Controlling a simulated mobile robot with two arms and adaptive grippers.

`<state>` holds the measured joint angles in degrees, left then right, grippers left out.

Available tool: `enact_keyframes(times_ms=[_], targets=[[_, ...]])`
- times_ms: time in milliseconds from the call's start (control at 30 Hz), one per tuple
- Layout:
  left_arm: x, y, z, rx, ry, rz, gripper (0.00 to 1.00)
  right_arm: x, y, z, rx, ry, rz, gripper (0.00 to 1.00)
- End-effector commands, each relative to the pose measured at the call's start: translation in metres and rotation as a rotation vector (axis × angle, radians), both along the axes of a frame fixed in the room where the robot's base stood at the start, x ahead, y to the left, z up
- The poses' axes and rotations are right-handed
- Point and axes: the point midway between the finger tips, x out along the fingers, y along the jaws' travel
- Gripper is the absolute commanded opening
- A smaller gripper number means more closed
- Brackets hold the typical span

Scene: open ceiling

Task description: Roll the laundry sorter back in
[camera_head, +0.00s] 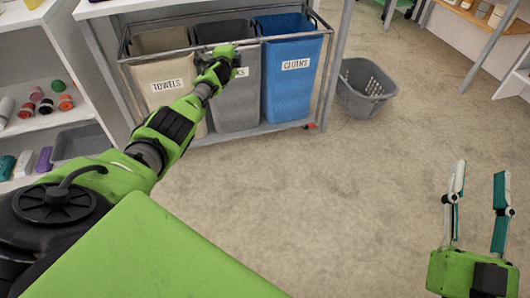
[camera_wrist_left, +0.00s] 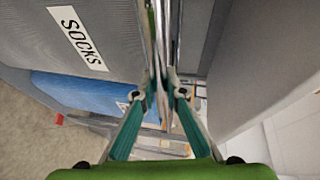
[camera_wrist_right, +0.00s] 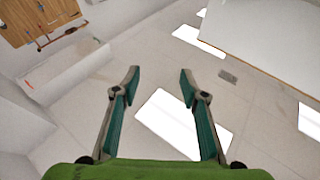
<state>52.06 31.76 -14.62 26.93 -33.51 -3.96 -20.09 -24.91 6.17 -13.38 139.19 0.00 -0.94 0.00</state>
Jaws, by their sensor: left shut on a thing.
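The laundry sorter (camera_head: 185,52) is a grey metal frame at the top middle of the head view. It holds a beige bag labelled TOWELS (camera_head: 165,85), a grey bag labelled SOCKS (camera_head: 236,105) and a blue bag labelled CLOTHS (camera_head: 293,85). It stands partly under a table between grey posts. My left gripper (camera_head: 228,58) is at the front top rail near the middle, shut on the rail; the left wrist view shows the fingers (camera_wrist_left: 160,95) closed around it beside the grey bag. My right gripper (camera_head: 478,190) is open and empty, raised at the right, away from the sorter.
A grey laundry basket (camera_head: 366,92) stands on the floor just right of the sorter. White shelves (camera_head: 45,125) with bottles and rolled items stand at the left. A table with jars (camera_head: 485,15) is at the upper right. The floor in the middle is clear.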

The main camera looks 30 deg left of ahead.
Motion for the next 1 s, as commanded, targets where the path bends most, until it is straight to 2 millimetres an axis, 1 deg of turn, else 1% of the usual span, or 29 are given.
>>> enact_keyframes(times_ms=[600,900,933,1000], targets=[[0.005,0.005,0.001,0.000,-0.003,-0.002,0.00,-0.024,-0.001,0.041,0.062,-0.218,0.012,0.40],[0.006,0.006,0.003,0.001,-0.004,0.000,0.00,-0.025,-0.001,0.044,0.066,-0.232,0.013,0.40],[0.006,0.006,0.003,0.001,-0.005,0.000,0.17,-0.025,-0.001,0.044,0.066,-0.232,0.013,0.40],[0.005,0.007,0.003,0.001,-0.004,0.000,0.31,-0.025,-0.001,0.044,0.066,-0.232,0.013,0.40]])
